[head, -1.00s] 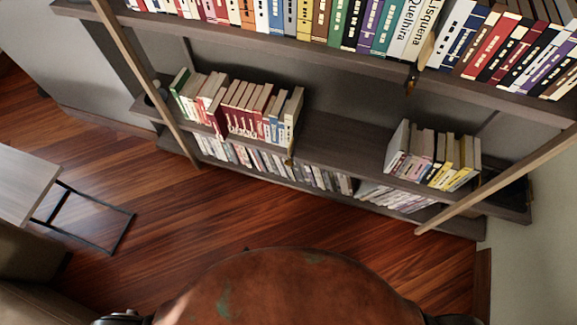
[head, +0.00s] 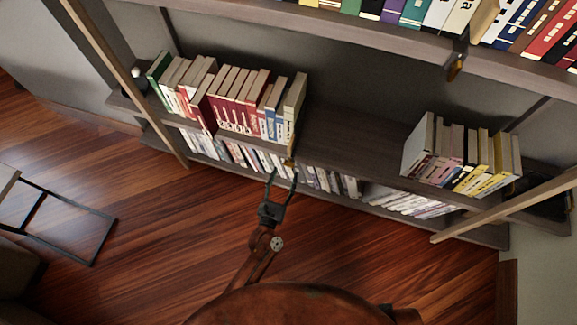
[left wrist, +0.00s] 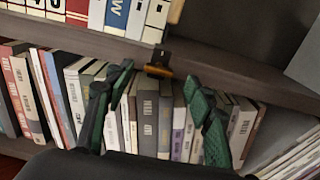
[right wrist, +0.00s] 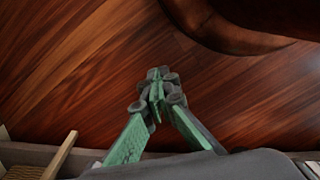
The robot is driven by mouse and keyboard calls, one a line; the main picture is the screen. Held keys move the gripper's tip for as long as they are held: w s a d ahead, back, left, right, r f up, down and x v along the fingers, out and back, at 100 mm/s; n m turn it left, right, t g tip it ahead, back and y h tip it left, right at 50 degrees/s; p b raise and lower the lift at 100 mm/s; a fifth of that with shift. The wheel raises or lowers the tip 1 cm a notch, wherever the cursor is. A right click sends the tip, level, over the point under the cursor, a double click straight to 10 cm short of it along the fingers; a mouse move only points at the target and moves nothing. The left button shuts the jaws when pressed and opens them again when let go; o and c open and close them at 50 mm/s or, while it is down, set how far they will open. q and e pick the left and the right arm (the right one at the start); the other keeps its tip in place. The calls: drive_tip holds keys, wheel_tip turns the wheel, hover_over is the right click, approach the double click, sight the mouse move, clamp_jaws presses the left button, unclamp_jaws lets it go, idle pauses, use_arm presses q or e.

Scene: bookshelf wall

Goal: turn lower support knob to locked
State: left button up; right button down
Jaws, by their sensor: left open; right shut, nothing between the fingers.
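The lower support knob (head: 289,162) is a small brass piece on a dark bracket at the front edge of the middle shelf. It also shows in the left wrist view (left wrist: 158,71), its long side lying roughly level. My left gripper (head: 283,178) is open and empty just in front of that shelf edge. In the left wrist view its green-padded fingers (left wrist: 160,88) stand on either side of the knob, apart from it. Whether the tips reach its depth I cannot tell. My right gripper (right wrist: 155,82) is shut and empty, over the wooden floor.
A second brass knob (head: 455,67) hangs under the upper shelf (head: 400,37). Books (head: 235,100) fill the middle shelf's left part, and more books (head: 330,180) stand below. A slanted wooden post (head: 500,207) is at right. The floor (head: 180,230) in front is clear.

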sight(288, 166)
use_arm(q)
drive_tip(key=shift+b+x, duration=0.45)
drive_tip(key=shift+x, duration=1.8)
use_arm(e)
drive_tip(key=shift+w+a+r, duration=0.1)
drive_tip(key=shift+a+r, duration=0.05)
drive_tip(key=shift+r, duration=0.4)
drive_tip(key=shift+w+a+r, duration=0.1)
drive_tip(key=shift+a+r, duration=0.05)
drive_tip(key=shift+r, duration=0.35)
use_arm(q)
drive_tip(key=shift+a+f, duration=0.1)
drive_tip(key=shift+a, duration=0.05)
drive_tip(key=c, duration=1.2)
